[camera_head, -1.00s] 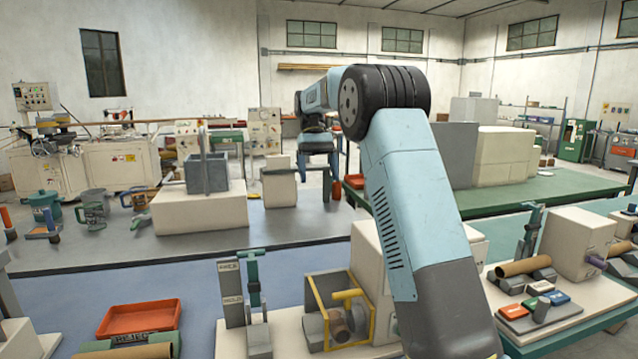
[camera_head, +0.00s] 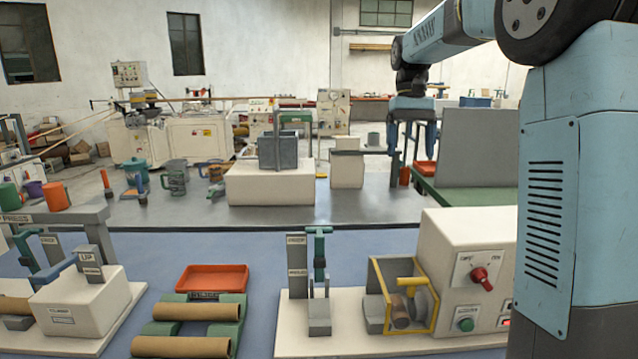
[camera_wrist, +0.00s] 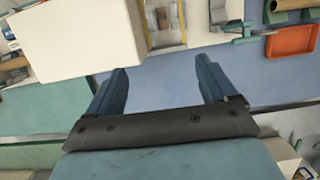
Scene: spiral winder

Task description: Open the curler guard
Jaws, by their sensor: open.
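The curler guard looks like a yellow-edged, see-through box with a yellow handle bar (camera_head: 409,281) on its front. It sits on the left side of a cream machine (camera_head: 468,247) and appears closed over a brown roll and grey part. My gripper (camera_head: 411,143) is open and empty, fingers down, behind and above the guard in the head view. In the wrist view my gripper (camera_wrist: 160,72) has both blue fingers apart over blue floor or mat. The guard's yellow edge (camera_wrist: 183,22) shows there beyond the fingers, partly cut off by the frame top.
A red knob (camera_head: 482,278) and green button are on the machine's front. Grey and green posts (camera_head: 320,254) stand left of the guard. An orange tray (camera_head: 212,279) and cardboard tubes (camera_head: 197,312) lie further left. My arm hides the machine's right side.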

